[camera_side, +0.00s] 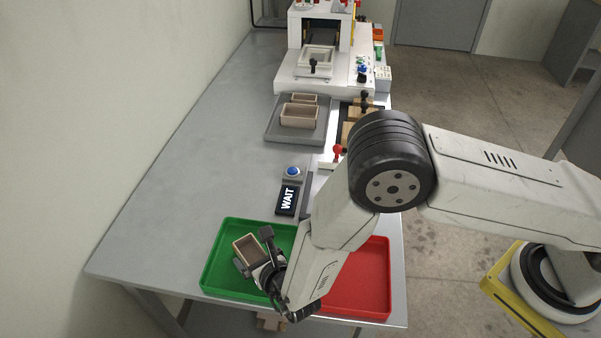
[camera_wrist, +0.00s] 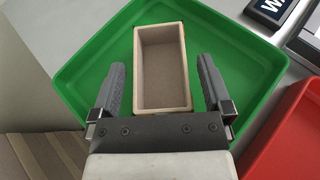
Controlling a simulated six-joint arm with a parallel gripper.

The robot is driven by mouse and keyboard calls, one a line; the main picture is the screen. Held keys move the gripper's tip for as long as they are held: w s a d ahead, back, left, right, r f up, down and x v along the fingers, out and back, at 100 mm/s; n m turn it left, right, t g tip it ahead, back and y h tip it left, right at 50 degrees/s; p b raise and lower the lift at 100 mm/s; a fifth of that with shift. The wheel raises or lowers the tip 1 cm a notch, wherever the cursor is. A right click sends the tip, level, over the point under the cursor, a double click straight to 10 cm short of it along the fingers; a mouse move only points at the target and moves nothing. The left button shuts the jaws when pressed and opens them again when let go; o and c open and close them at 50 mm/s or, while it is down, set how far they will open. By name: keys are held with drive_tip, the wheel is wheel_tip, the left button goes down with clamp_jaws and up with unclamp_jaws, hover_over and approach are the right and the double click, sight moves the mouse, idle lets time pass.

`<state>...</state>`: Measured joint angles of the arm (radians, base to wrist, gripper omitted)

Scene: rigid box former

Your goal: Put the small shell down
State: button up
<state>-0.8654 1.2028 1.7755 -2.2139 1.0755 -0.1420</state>
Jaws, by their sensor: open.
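The small shell (camera_wrist: 162,70) is an open beige-brown box in the green tray (camera_wrist: 232,50). It also shows in the side view (camera_side: 247,247), in the green tray's middle (camera_side: 214,262). My gripper (camera_wrist: 163,85) is open, with one dark finger on each side of the shell. A gap shows between each finger and the shell's walls in the wrist view. In the side view my gripper (camera_side: 256,252) is over the green tray, partly hidden by my own arm. The shell's underside is hidden, so I cannot tell exactly how it rests.
A red tray (camera_side: 365,275) stands right of the green one. A panel reading WAIT (camera_side: 287,200) and a blue button (camera_side: 292,171) are behind them. A grey tray (camera_side: 285,134) with two more shells (camera_side: 299,115) lies farther back, before a white machine (camera_side: 290,72). The left tabletop is clear.

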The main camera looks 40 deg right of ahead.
drive_tip(key=shift+v, duration=3.75)
drive_tip(key=shift+w, duration=0.1)
drive_tip(key=d+r+m+g+h, duration=0.4)
drive_tip(key=d+m, duration=0.4)
drive_tip(key=d, duration=0.2)
drive_tip(key=d+r+m+g+h, duration=0.4)
drive_tip(key=d+m, duration=0.3)
drive_tip(key=d, duration=0.4)
drive_tip(key=s+d+r+m+g+y, duration=0.1)
drive_tip(key=s+d+r+m+y, duration=0.2)
drive_tip(key=m, duration=0.7)
drive_tip(key=s+d+r+m+g+y, duration=0.2)
drive_tip(key=d+r+m+y, duration=0.3)
drive_tip(key=m, duration=0.6)
drive_tip(key=shift+s+d, duration=0.35)
drive_tip(key=shift+s, duration=0.45)
